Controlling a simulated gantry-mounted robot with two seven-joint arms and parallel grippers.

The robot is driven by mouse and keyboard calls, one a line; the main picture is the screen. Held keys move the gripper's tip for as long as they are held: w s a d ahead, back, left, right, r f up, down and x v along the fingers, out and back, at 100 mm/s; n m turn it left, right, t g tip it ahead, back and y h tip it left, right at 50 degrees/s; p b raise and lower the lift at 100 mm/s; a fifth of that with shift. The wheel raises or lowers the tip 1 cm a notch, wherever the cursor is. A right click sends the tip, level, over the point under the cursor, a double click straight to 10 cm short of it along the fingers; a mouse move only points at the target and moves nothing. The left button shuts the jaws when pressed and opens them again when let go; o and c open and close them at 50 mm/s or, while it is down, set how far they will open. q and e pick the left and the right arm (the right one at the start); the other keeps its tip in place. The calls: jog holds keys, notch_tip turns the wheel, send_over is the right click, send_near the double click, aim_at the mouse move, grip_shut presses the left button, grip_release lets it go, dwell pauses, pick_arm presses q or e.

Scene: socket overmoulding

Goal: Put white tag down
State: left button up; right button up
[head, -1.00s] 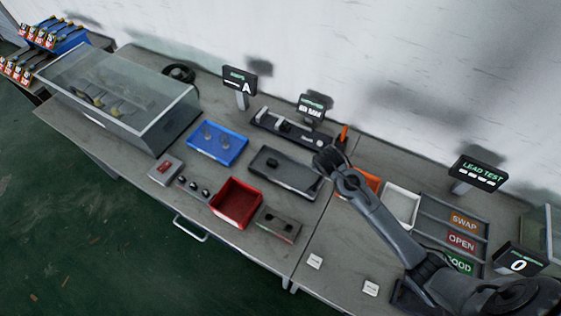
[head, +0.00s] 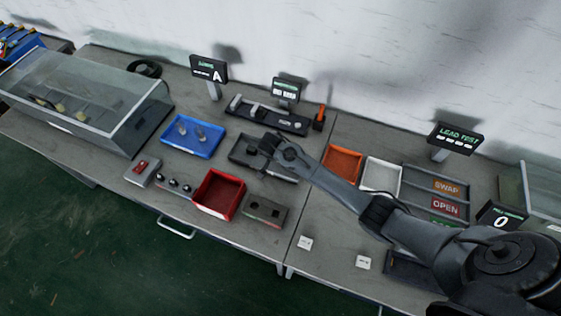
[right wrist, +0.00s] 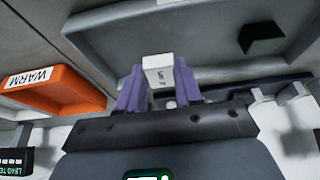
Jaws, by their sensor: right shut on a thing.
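My right gripper (right wrist: 160,88) is shut on a white tag (right wrist: 157,70) with small dark print. Its purple fingers clasp the tag from both sides. In the head view the right gripper (head: 268,146) is above the dark grey tray (head: 246,160), which also shows in the right wrist view (right wrist: 205,72). The tag cannot be made out in the head view. Two other white squares with small marks lie on the table, one to the left (head: 305,243) and one to the right (head: 363,262). My left gripper is not in view.
An orange tray (head: 341,165) marked WARM in the wrist view and a white tray (head: 381,175) stand right of the dark tray. A red bin (head: 219,194), a blue tray (head: 192,137) and a black fixture rack (head: 268,117) surround it. The front table strip near the white squares is mostly clear.

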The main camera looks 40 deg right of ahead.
notch_tip(320, 180, down, 3)
jog(key=shift+f, duration=0.1)
jog(key=shift+f, duration=0.2)
jog(key=o, duration=1.1)
